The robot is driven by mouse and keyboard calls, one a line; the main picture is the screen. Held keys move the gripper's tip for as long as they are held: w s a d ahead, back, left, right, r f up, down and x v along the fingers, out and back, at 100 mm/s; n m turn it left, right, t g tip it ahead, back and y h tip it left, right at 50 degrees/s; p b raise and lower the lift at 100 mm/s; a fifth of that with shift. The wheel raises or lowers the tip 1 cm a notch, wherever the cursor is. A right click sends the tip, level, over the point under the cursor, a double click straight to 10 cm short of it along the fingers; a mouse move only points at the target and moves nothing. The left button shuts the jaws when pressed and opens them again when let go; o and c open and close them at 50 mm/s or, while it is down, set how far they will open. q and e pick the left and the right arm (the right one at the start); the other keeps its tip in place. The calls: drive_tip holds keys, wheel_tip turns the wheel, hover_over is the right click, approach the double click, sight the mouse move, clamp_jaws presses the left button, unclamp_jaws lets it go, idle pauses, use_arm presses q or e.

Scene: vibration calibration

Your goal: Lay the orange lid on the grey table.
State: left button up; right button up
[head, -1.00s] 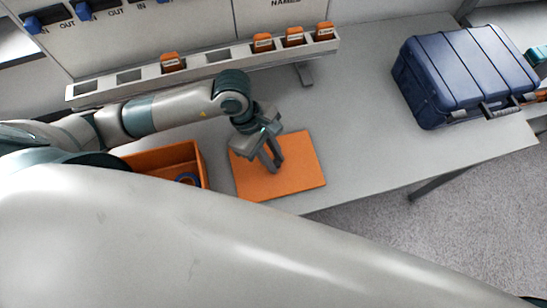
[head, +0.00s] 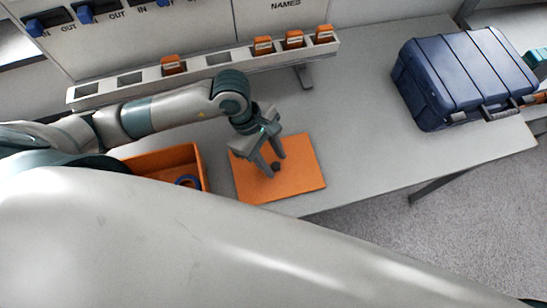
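The orange lid (head: 305,180) lies flat on the grey table (head: 365,150), near its front edge and just right of the orange box. A small dark knob (head: 276,167) shows on top of the lid. My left gripper (head: 275,164) is over the lid with its fingers spread on either side of the knob. It is open, and I see nothing gripped. Whether a finger touches the lid is hard to tell. My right gripper is not in view.
The open orange box (head: 203,165) holds a blue ring (head: 188,180), partly hidden by my body. A slotted rack (head: 190,69) with several orange labelled pieces runs along the back. A blue case (head: 465,75) stands at the right. The table between lid and case is clear.

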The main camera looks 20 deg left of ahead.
use_arm(q)
drive_tip(key=p+v, duration=0.3)
drive_tip(key=v, duration=0.8)
drive_tip(key=shift+r+p, duration=0.2)
drive_tip(key=shift+p, duration=0.1)
